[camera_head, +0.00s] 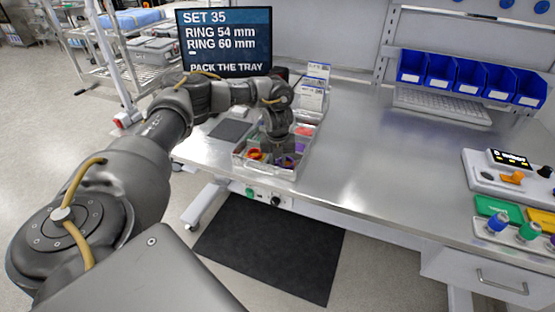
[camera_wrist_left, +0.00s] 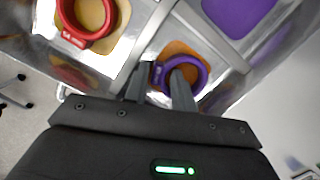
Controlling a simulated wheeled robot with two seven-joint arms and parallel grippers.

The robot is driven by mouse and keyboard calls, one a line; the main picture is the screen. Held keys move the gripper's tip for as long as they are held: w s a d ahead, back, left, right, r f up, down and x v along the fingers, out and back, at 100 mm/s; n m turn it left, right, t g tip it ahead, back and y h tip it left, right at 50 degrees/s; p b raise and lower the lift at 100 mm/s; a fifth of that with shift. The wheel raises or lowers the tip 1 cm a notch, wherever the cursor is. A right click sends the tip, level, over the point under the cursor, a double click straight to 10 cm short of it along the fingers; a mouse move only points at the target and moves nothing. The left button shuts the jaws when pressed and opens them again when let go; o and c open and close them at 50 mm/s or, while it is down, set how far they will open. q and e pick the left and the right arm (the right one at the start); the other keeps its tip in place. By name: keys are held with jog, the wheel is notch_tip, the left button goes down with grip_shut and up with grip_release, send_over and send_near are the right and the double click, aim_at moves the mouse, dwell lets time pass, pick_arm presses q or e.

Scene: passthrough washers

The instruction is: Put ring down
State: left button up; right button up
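A purple ring (camera_wrist_left: 203,72) shows in the left wrist view, over a compartment with an orange pad (camera_wrist_left: 178,48). My left gripper (camera_wrist_left: 160,74) has one finger outside the ring and one inside its opening. The ring's labelled tab fills the gap between the fingertips, so it looks shut on it. Whether the ring touches the pad is unclear. A red ring (camera_wrist_left: 68,32) lies in the neighbouring compartment on a tan pad. In the head view my left gripper (camera_head: 283,152) points down into the clear divided tray (camera_head: 268,172) and hides part of it. My right gripper is not in view.
A compartment with a purple pad (camera_wrist_left: 235,12) shows no ring. The screen (camera_head: 225,40) lists rings of 54 and 60 mm. Labelled cards (camera_head: 313,92) stand behind the tray. Blue bins (camera_head: 470,78) and a control box (camera_head: 510,175) are right; the bench (camera_head: 380,155) between is clear.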

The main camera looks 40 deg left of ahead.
pick_arm(q)
notch_tip(320, 180, up, 12)
jog(key=s+d, duration=0.1)
jog(key=shift+s, duration=0.15)
jog(key=shift+d, duration=0.1)
